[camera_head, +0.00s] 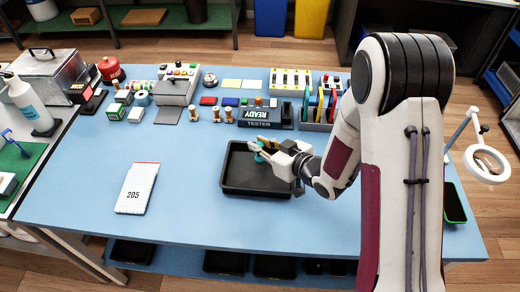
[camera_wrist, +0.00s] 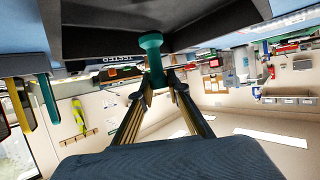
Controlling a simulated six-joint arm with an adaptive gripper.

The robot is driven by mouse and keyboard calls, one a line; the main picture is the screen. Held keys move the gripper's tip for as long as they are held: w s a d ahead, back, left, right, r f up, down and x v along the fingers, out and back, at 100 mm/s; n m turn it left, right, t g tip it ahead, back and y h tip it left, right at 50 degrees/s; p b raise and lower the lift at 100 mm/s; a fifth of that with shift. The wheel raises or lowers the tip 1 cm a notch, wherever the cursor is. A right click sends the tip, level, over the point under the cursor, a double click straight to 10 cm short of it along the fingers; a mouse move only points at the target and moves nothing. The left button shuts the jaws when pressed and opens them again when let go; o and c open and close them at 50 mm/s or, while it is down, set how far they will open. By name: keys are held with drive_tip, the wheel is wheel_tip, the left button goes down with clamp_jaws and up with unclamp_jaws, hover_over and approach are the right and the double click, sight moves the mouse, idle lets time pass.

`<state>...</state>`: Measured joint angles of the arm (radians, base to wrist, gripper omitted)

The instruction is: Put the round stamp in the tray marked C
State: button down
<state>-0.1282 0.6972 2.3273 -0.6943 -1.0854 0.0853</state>
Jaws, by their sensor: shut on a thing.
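My gripper (camera_head: 264,147) is over a black tray (camera_head: 238,188) on the blue table. It is shut on a small teal piece (camera_head: 259,157), likely the round stamp. In the wrist view, which is turned upside down, the fingertips (camera_wrist: 158,84) pinch the stem of the teal stamp (camera_wrist: 151,42). Its wider end points at the dark tray (camera_wrist: 215,22). Whether that end touches the tray floor I cannot tell. No letter C is readable on the tray in either view.
A white 205 box (camera_head: 138,188) lies left, with clear blue table between.

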drive_tip(key=shift+f, duration=1.2)
drive_tip(key=shift+f, duration=0.15)
drive_tip(key=c, duration=1.9)
unclamp_jaws()
drive_tip(key=shift+r, duration=0.2)
drive_tip(key=shift+v, duration=3.75)
drive_tip(key=shift+f, duration=0.1)
